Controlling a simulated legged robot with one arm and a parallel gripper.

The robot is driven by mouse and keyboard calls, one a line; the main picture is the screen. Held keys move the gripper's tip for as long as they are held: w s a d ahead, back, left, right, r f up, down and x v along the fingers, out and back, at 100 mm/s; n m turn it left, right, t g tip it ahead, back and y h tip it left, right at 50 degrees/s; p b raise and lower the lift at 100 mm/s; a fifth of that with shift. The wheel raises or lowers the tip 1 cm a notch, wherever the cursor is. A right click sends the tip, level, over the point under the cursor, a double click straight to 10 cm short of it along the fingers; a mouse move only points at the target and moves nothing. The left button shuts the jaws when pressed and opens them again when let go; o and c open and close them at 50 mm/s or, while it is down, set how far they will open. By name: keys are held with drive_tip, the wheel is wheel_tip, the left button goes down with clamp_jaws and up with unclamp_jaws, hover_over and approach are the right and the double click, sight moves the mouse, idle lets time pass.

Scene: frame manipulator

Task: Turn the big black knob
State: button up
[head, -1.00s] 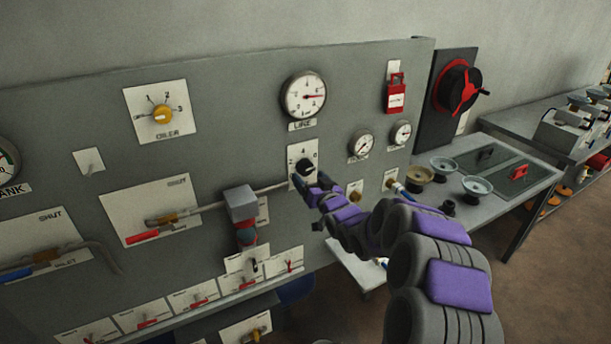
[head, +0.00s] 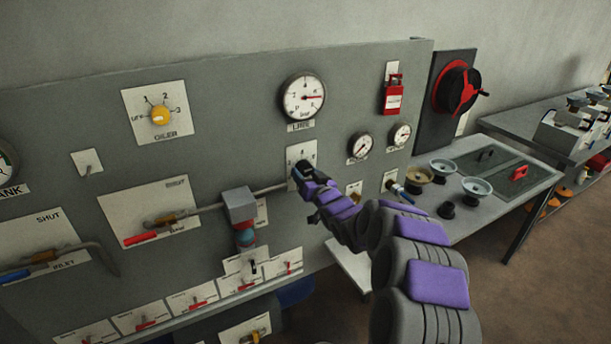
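The big black knob (head: 301,168) sits on a white numbered plate (head: 299,152) on the grey panel, below the large round gauge. Only part of the knob shows, since my gripper covers much of it. My gripper (head: 304,175) is at the knob, reaching in from the lower right with its purple and grey arm behind it. The fingers are small and dark against the knob, so I cannot tell whether they are closed on it.
The large gauge (head: 304,96) is above the knob plate. A grey box on a pipe (head: 238,205) stands out from the panel to the left. Two small gauges and a red lock (head: 393,97) are to the right. A table (head: 510,200) with bowls stands further right.

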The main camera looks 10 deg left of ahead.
drive_tip(key=shift+d, duration=0.1)
drive_tip(key=c, duration=0.6)
drive_tip(key=shift+o, duration=0.2)
drive_tip(key=shift+d+f+n, duration=0.1)
drive_tip(key=shift+n, duration=1.3)
drive_tip(key=shift+n+b, duration=0.5)
drive_tip(key=shift+n, duration=0.5)
drive_tip(key=o, duration=1)
